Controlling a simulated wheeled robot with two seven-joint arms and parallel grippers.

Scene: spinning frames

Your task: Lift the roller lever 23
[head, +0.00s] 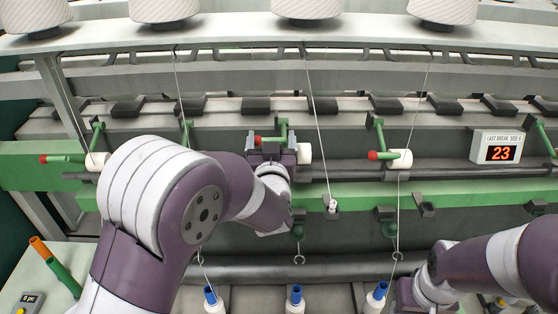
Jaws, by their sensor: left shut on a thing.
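A green roller lever (283,129) with a red tip and a white roller (304,153) is at the middle of the head view. My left gripper (272,151) is on this lever and shut on it; its jaws hide part of the lever. No number shows on the lever itself. A display box (495,147) at the right reads 23. My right gripper (412,294) is low at the right, apart from the levers; its fingers are not clear.
Similar levers stand at the left (66,159) and the right (388,155). White bobbins (307,9) sit on the top shelf, with thin yarns running down. Blue-topped spindles (295,295) stand at the bottom. Orange and green sticks (62,277) rise at the lower left.

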